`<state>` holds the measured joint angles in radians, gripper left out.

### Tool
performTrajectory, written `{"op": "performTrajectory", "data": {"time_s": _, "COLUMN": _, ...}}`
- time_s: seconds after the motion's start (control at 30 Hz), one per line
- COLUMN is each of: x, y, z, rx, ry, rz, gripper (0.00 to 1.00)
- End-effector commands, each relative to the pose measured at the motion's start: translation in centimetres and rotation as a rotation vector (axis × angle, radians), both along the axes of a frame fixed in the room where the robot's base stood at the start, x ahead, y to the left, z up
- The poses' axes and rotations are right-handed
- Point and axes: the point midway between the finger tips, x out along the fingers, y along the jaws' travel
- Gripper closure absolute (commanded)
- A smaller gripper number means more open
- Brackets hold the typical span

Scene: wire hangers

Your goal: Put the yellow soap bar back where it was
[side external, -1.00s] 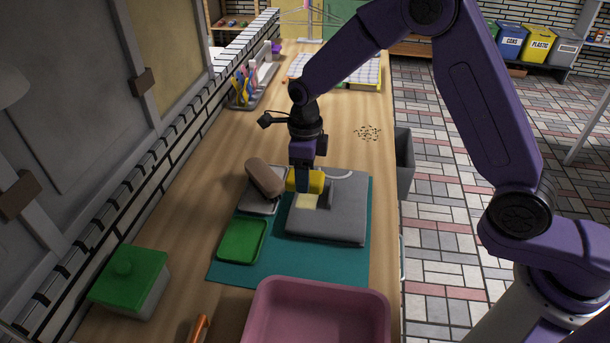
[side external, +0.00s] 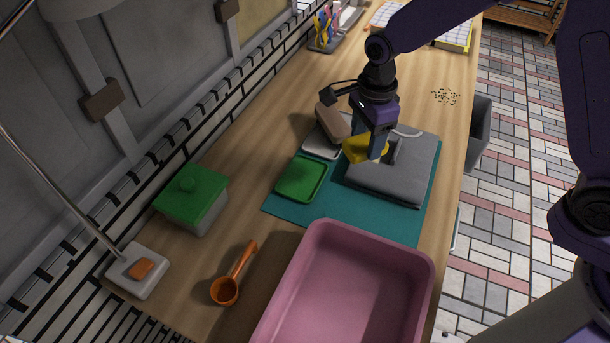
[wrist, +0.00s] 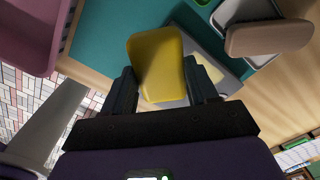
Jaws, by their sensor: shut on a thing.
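My gripper (side external: 379,150) is shut on the yellow soap bar (side external: 358,151), which sticks out to the left of the fingers above the left edge of the folded grey cloth (side external: 405,175). In the wrist view the yellow bar (wrist: 157,62) sits between the two fingers, tilted. An empty green dish (side external: 300,178) lies on the teal mat (side external: 335,212), left of and nearer than the gripper. A pale dish (side external: 320,147) with a brown block (side external: 332,121) leaning on it is just behind. A pale yellow patch (wrist: 208,62) shows on the cloth in the wrist view.
A large pink basin (side external: 350,285) stands in front. A green-lidded box (side external: 192,198), an orange scoop (side external: 228,287) and a white dish with an orange bar (side external: 140,269) are to the left. A grey bin (side external: 480,135) is beyond the counter's right edge.

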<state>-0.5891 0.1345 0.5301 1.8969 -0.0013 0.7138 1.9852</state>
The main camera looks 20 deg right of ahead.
Motion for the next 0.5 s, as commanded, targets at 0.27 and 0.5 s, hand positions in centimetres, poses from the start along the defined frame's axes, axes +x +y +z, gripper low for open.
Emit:
{"op": "performTrajectory", "data": {"time_s": 0.27, "x": -3.0, "y": 2.3, "z": 0.8, "rx": 0.000, "ry": -0.001, "rz": 0.499, "gripper": 0.71}}
{"op": "performTrajectory", "data": {"time_s": 0.5, "x": -4.3, "y": 3.1, "z": 1.0, "rx": -0.002, "ry": -0.001, "rz": 0.717, "gripper": 0.71}}
